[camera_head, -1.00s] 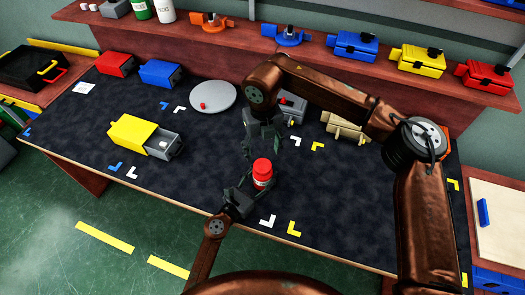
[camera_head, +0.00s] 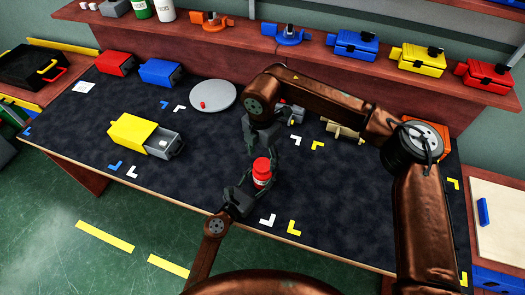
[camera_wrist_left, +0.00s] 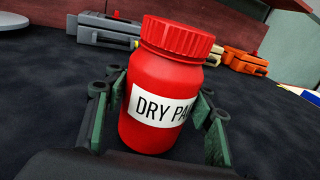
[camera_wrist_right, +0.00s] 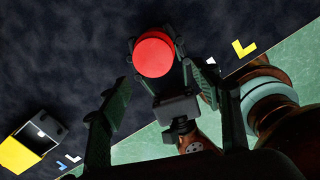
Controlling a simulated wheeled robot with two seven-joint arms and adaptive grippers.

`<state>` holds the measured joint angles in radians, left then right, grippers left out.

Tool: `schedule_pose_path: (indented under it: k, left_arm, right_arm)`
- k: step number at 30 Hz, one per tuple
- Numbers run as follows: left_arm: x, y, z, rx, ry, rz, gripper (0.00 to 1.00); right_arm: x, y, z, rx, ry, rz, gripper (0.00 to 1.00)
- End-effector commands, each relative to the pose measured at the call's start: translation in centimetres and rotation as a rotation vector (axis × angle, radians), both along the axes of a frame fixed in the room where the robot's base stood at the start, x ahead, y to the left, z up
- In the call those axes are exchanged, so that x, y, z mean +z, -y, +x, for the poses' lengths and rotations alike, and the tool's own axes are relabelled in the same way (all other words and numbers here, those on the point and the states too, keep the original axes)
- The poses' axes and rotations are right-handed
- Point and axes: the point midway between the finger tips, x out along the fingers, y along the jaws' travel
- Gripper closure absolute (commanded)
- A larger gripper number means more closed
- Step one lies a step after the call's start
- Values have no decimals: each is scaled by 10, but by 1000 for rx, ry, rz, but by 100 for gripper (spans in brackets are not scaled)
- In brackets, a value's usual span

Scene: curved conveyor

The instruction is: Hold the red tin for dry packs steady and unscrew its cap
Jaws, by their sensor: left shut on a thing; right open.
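The red tin (camera_head: 262,178) stands upright on the dark table mat near the front edge, with a white label; "DRY PA" is readable on it in the left wrist view (camera_wrist_left: 152,105). Its ribbed red cap (camera_wrist_left: 178,37) is on top. My left gripper (camera_head: 252,185) is shut around the tin's body from the front, one finger on each side. My right gripper (camera_head: 262,143) is open and empty, pointing down just behind and above the tin. In the right wrist view, the cap (camera_wrist_right: 154,54) shows from above, beyond the open fingers (camera_wrist_right: 165,100).
A yellow box with a grey drawer (camera_head: 133,130) lies to the left. A round grey plate (camera_head: 212,96) with a small red piece is behind. A tan box (camera_head: 340,131) is partly hidden behind my right arm. Corner marks lie on the mat, and its left front is clear.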

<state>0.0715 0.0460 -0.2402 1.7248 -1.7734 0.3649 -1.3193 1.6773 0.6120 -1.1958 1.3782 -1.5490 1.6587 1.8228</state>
Motion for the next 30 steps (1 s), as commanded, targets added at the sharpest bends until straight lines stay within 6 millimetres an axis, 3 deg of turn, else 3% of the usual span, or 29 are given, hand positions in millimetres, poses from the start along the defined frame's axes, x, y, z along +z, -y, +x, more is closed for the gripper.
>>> schedule_pose_path:
  k: [3,9,21,30]
  left_arm:
    - [0,0,0,0,0,0,100]
    - [0,0,0,0,0,0,100]
    - [0,0,0,0,1,-1,100]
    - [0,-1,1,3,0,-1,100]
  right_arm:
    - [-20,1,0,0,-2,-1,42]
    - [-42,1,1,1,-2,-1,42]
    - [-49,0,2,2,0,0,42]
    - [-49,1,1,2,-2,-2,63]
